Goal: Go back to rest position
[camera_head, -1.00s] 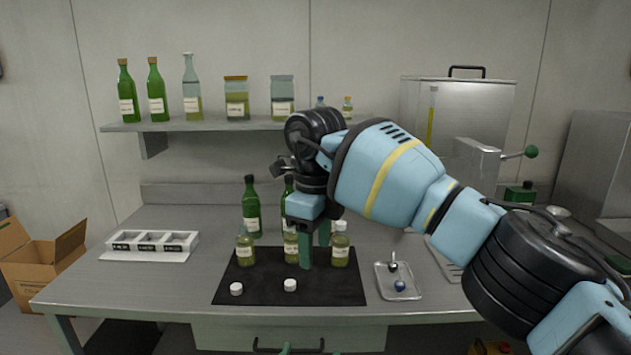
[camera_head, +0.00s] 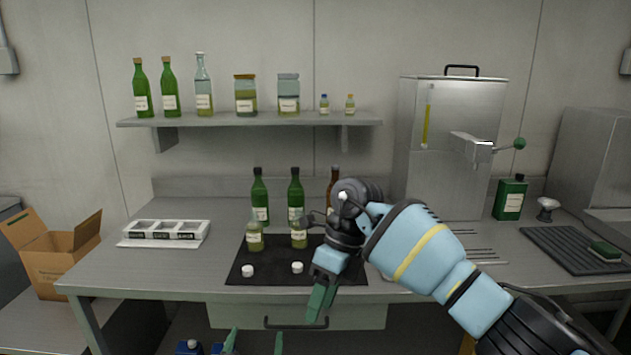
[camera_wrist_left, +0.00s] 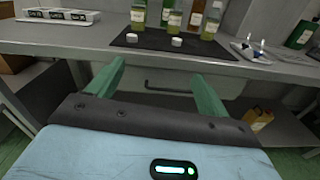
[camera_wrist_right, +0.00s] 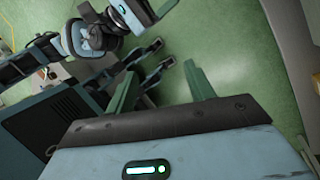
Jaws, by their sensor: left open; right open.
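My right gripper (camera_head: 322,297) is open and empty, in front of the bench's front edge, fingers pointing down. In the right wrist view, its open fingers (camera_wrist_right: 162,78) have only green floor and parts of my own body beyond them. My left gripper (camera_head: 255,343) shows only its fingertips at the bottom of the head view. In the left wrist view, it is open and empty (camera_wrist_left: 160,80), below and in front of the bench edge. On the black mat (camera_head: 325,276) stand small oil bottles (camera_head: 254,241) and two white caps (camera_head: 247,271), apart from both grippers.
The grey bench (camera_head: 120,272) carries a white sample rack (camera_head: 165,232), green bottles (camera_head: 260,199) and a steel tank (camera_head: 455,140). A small tray (camera_wrist_left: 250,52) shows in the left wrist view. A cardboard box (camera_head: 55,260) stands at left. A drawer handle (camera_head: 295,323) juts below the bench.

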